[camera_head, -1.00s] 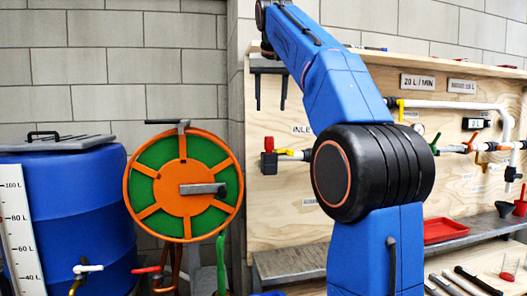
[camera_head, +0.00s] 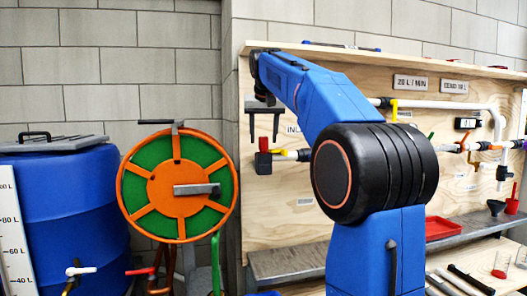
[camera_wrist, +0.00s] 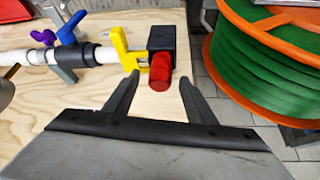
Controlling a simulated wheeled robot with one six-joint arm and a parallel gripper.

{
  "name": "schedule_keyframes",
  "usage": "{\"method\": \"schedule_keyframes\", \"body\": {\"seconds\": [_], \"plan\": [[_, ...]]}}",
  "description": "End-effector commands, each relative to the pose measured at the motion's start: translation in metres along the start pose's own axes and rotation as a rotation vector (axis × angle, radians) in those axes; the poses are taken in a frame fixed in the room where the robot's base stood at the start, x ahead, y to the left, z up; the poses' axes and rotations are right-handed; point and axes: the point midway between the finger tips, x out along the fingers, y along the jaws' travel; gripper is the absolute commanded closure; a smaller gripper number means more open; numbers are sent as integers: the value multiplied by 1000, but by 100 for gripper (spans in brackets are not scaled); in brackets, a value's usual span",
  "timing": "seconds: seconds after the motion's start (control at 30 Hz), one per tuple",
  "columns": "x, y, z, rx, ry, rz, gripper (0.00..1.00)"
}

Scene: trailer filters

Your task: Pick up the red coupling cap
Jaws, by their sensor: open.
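The red coupling cap (camera_wrist: 159,73) is a short red cylinder on the dark block (camera_wrist: 161,38) at the end of the white pipe, beside a yellow lever. In the head view the cap (camera_head: 263,144) shows small at the left end of the pipe on the plywood board. My gripper (camera_wrist: 160,79) is open and empty. In the wrist view its two dark fingers lie to either side of the cap, with gaps between. In the head view my gripper (camera_head: 263,140) points down in front of that pipe end. How far the fingertips are from the cap in depth I cannot tell.
A green and orange hose reel (camera_head: 178,187) stands left of the board and shows close by in the wrist view (camera_wrist: 270,55). A blue barrel (camera_head: 65,215) is farther left. A yellow lever (camera_wrist: 121,49) sits beside the cap. A grey shelf (camera_head: 290,264) runs below.

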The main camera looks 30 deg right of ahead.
Motion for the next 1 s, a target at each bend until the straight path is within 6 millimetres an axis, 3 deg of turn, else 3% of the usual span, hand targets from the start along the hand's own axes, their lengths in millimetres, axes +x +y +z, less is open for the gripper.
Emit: {"method": "schedule_keyframes", "body": {"seconds": [0.2, 0.47, 0.6, 0.67, 1.0], "plan": [[21, 0, 0, 0, 3, 0, 49], [22, 0, 0, 0, 4, 0, 49], [22, 0, 0, 0, 4, 0, 83], [22, 0, 0, 0, 4, 0, 93], [19, 0, -2, 0, 4, 0, 94]]}}
